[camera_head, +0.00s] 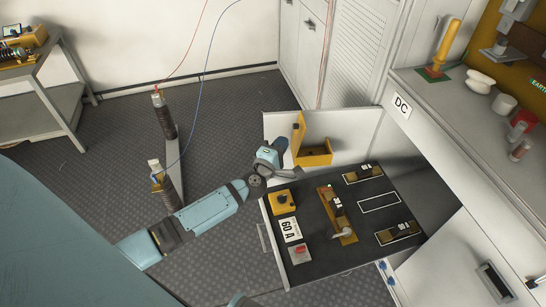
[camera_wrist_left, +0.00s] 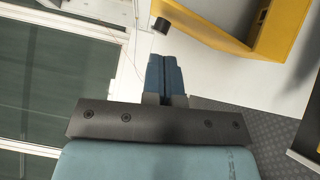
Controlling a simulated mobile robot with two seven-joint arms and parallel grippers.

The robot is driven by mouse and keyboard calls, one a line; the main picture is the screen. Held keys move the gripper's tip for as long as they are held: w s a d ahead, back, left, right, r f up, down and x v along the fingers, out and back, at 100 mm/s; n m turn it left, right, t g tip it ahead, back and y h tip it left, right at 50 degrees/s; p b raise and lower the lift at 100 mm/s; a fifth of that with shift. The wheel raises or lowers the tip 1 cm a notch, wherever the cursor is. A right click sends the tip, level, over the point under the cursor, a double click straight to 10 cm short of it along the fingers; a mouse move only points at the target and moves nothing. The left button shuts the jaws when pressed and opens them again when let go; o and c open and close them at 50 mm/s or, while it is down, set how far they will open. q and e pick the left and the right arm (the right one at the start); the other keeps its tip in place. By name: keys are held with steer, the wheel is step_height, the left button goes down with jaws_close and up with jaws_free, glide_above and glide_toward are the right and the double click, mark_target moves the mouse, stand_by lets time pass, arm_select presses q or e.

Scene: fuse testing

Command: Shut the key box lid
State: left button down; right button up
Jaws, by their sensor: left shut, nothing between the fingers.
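The yellow key box (camera_head: 316,157) is fixed to the white panel behind the dark test board. Its yellow lid (camera_head: 298,132) stands open, swung up at the box's left side. My left gripper (camera_head: 281,145) is just left of the lid, its fingers shut and empty. In the left wrist view the shut blue fingers (camera_wrist_left: 166,76) point toward yellow parts of the key box (camera_wrist_left: 265,45) at the upper right. A small black knob (camera_wrist_left: 161,25) shows just beyond the fingertips. I cannot tell whether the fingers touch the lid. My right gripper is out of view.
The dark test board (camera_head: 313,222) with fuse holders, a yellow switch (camera_head: 282,202) and a "60 A" label lies below the box. A counter (camera_head: 440,110) with several items stands at the right. Open grey floor lies to the left, with two tall insulators.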

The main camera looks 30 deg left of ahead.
mark_target(292, 128)
arm_select(q)
steer(key=w, duration=0.5)
steer(key=shift+a+r+b, duration=0.15)
steer(key=shift+b, duration=0.25)
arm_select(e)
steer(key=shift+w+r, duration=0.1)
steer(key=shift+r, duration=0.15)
arm_select(q)
steer(key=shift+s, duration=0.1)
steer(key=shift+r, duration=0.1)
